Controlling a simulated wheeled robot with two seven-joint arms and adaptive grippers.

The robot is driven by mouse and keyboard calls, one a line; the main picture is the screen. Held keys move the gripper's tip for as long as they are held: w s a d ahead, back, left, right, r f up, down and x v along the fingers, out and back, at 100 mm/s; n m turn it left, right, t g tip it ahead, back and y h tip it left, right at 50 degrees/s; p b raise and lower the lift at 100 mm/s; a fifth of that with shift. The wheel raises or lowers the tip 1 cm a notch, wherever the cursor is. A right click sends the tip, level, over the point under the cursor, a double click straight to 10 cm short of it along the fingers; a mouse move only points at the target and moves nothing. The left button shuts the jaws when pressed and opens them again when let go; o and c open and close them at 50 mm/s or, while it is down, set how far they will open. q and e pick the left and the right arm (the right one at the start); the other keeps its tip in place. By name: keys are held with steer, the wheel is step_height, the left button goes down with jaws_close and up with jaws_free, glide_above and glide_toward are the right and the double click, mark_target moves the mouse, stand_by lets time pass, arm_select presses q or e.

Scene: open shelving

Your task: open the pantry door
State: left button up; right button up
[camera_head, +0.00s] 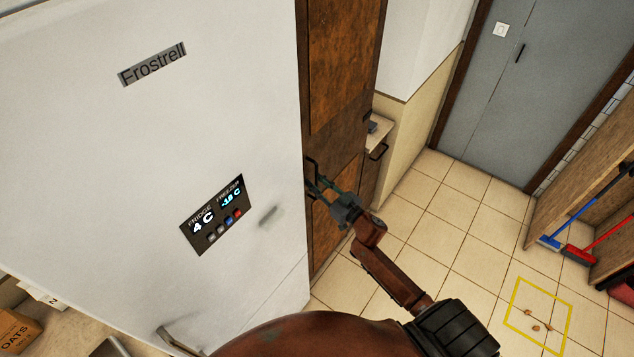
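The pantry door seems to be the tall brown wooden front (340,65) beside the white fridge. It looks closed. A dark bar handle (311,168) sits on its left side, close to the fridge's edge. My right gripper (317,189) reaches in from the lower right, with its fingertips at the lower part of this handle. The fingers are small and dark against the door, so I cannot tell whether they are around the handle or only beside it, or how far apart they are. My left gripper is out of view.
The white fridge (130,150) fills the left. Past the pantry is a low cabinet with a dark handle (378,152). A grey door (530,80) stands at the back. Brooms lean in shelving at right. A yellow floor square (517,323) holds small crumbs. The middle floor is clear.

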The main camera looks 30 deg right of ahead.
jaws_close()
stand_by(0.6)
